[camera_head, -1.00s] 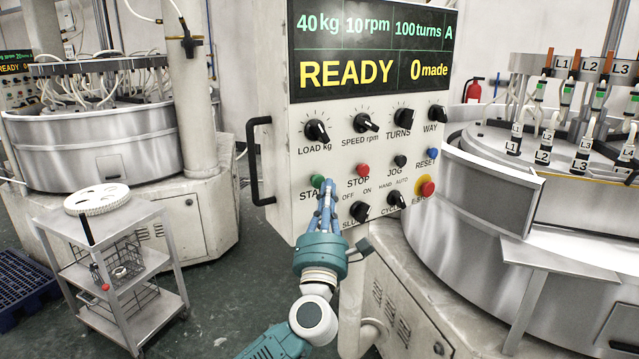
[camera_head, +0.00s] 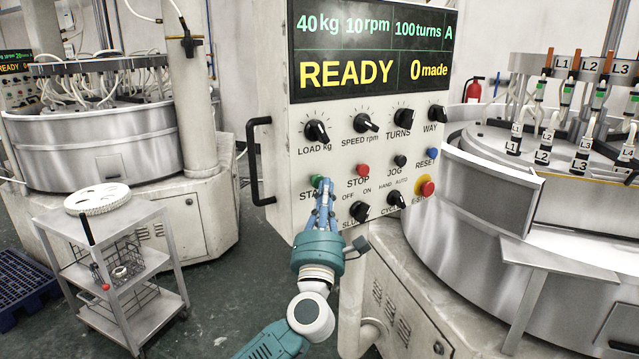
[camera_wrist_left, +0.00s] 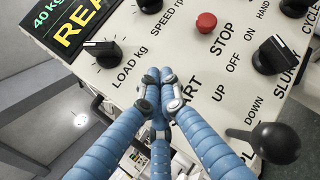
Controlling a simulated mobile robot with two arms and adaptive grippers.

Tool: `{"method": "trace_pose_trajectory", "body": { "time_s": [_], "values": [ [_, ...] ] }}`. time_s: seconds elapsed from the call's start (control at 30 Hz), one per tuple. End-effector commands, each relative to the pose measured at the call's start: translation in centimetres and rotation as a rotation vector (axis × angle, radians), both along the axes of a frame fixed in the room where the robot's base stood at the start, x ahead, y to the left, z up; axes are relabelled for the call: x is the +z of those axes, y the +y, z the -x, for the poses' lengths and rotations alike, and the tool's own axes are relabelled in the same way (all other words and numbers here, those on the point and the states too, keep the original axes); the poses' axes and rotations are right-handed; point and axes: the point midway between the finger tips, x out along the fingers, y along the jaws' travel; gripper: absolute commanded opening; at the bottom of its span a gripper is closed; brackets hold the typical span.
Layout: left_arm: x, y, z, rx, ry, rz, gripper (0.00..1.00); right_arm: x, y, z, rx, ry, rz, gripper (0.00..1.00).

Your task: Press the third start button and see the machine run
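The control panel (camera_head: 345,235) fills the middle of the head view. Its display (camera_head: 372,50) reads 40 kg, 10 rpm, 100 turns A, READY and 0 made. The green START button (camera_head: 316,180) is at the panel's left, left of the red STOP button (camera_head: 363,170). My left gripper (camera_head: 325,183) is shut and empty, its fingertips right at the START button and partly covering it. Whether they touch it cannot be told. In the left wrist view the fingertips (camera_wrist_left: 157,82) are together and hide the button. My right gripper is out of view.
A black handle (camera_head: 257,165) sticks out on the panel's left side. A red and yellow emergency button (camera_head: 426,188) is at lower right. A lapping machine (camera_head: 480,250) stands at right, and a cart (camera_head: 140,235) stands at left.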

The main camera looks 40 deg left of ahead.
Motion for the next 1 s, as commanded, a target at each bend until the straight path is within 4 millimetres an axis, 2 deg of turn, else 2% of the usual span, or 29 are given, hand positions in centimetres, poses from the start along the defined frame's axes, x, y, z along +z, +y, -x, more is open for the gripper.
{"method": "trace_pose_trajectory", "body": {
  "time_s": [1.0],
  "values": [
    [0.04,0.96,-0.34,0.002,0.000,0.000,0.00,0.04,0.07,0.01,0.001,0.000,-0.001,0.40]
  ]
}}
